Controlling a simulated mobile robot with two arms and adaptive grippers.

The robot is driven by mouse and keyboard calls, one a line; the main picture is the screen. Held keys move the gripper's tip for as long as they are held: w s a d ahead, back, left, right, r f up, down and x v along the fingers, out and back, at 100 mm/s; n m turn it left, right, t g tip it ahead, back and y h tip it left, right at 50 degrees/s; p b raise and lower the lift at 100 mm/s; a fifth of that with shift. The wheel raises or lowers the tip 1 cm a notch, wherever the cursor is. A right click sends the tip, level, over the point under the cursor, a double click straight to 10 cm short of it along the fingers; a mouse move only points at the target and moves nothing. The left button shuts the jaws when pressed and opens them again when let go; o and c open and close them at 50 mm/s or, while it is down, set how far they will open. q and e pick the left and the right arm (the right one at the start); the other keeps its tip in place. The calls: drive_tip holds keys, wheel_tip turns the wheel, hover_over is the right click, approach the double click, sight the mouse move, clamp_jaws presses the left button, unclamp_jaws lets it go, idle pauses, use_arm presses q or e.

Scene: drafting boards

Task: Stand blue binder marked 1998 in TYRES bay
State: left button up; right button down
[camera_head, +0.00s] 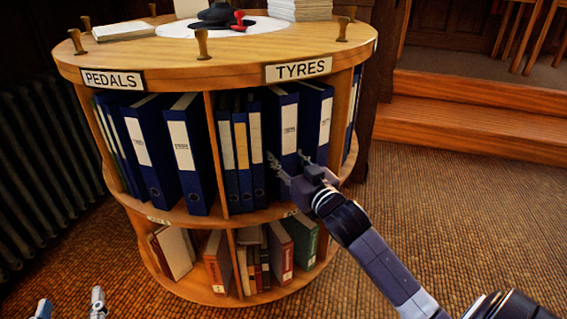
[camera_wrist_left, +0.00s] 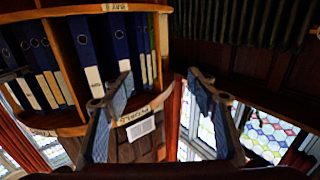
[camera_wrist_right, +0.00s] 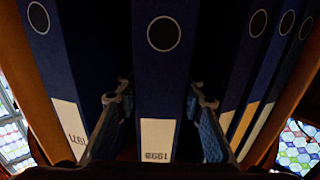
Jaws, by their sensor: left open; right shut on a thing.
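The blue binder marked 1998 (camera_head: 284,112) stands upright in the TYRES bay, under the TYRES sign (camera_head: 299,69). In the right wrist view its spine (camera_wrist_right: 163,85) is in the middle and its label appears upside down. My right gripper (camera_head: 288,158) is shut on this binder, one finger on each side of the lower spine. How deep the binder sits is hard to tell. My left gripper (camera_head: 70,300) is open and empty at the lower left of the head view, below the PEDALS side; its fingers (camera_wrist_left: 160,95) also show in the left wrist view.
Another blue binder (camera_head: 317,115) stands to the right and several thinner ones (camera_head: 241,150) to the left. The PEDALS bay (camera_head: 113,79) holds more blue binders. A hat (camera_head: 220,15) and papers lie on the round top. Carpet (camera_head: 460,200) is open at right.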

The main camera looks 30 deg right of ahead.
drive_tip(key=shift+f, duration=0.25)
use_arm(q)
wheel_tip(320, 180, up, 3)
drive_tip(key=shift+d+f+t+h, duration=0.15)
drive_tip(key=shift+t+h, duration=0.25)
drive_tip(key=shift+t, duration=0.2)
use_arm(e)
drive_tip(key=c, duration=1.6)
unclamp_jaws()
drive_tip(key=shift+f, duration=0.15)
drive_tip(key=shift+s, duration=0.3)
use_arm(q)
wheel_tip(320, 180, down, 11)
drive_tip(key=s+a+g+y+p, duration=0.2)
drive_tip(key=g, duration=0.3)
drive_tip(key=shift+s+g, duration=0.2)
drive_tip(key=shift+g, duration=0.1)
use_arm(e)
drive_tip(key=shift+s+a, duration=0.2)
drive_tip(key=shift+s, duration=1.7)
drive_tip(key=shift+s+a, duration=0.25)
drive_tip(key=shift+s, duration=1.65)
drive_tip(key=shift+s+a, duration=0.2)
drive_tip(key=shift+s, duration=1.7)
